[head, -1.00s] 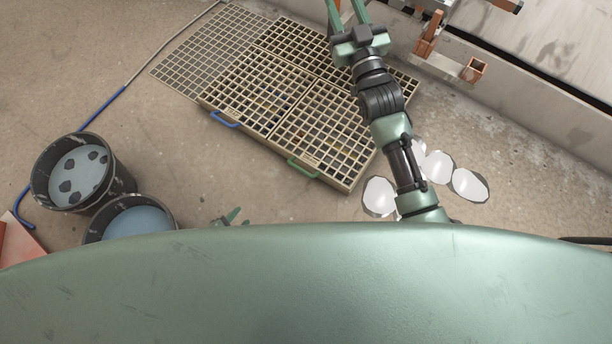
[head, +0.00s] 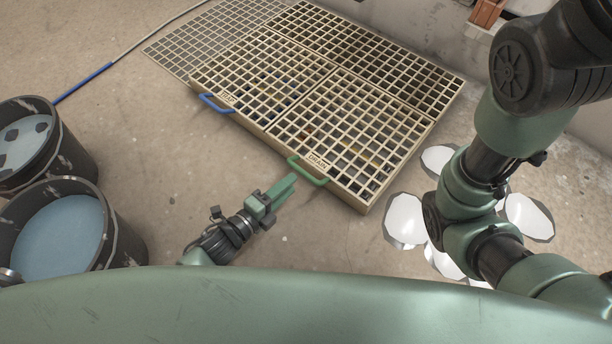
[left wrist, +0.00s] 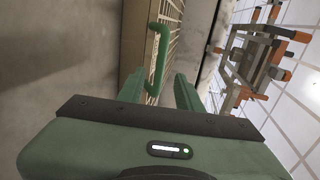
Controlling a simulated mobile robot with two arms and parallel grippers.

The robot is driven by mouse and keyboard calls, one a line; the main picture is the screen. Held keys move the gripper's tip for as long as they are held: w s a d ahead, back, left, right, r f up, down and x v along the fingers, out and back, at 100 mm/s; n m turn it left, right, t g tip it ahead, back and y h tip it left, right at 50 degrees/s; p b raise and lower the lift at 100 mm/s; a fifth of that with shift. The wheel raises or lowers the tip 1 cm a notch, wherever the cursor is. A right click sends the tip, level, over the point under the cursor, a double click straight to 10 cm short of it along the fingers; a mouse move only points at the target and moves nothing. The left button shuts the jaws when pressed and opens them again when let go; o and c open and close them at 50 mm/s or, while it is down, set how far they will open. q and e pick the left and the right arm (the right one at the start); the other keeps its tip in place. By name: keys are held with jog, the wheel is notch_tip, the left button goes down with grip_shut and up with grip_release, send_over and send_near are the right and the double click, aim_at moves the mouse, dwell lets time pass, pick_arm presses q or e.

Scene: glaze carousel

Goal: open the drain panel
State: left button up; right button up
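The drain panel (head: 334,172) is a tan grid panel with a "DRAIN" label at the near right of a larger grid frame. It lies flat, level with its neighbours. Its green handle (head: 307,174) sticks out from the near edge and also shows in the left wrist view (left wrist: 157,62).
A second panel with a blue handle (head: 216,103) lies to the left. Two buckets of bluish liquid, one (head: 112,240) nearer, stand at the left. White shard-like pieces (head: 404,220) lie right of the frame. The floor before the panels is mostly clear.

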aim_at(303, 172)
pick_arm(q)
jog(key=b+x, duration=0.3)
jog(key=x, duration=0.3)
jog(key=shift+w+f, duration=0.15)
jog(key=shift+f, duration=0.05)
jog(key=shift+w+d+b, duration=0.25)
jog(key=shift+w+b, duration=0.05)
jog(key=shift+b, duration=0.05)
grip_shut()
dwell(0.9)
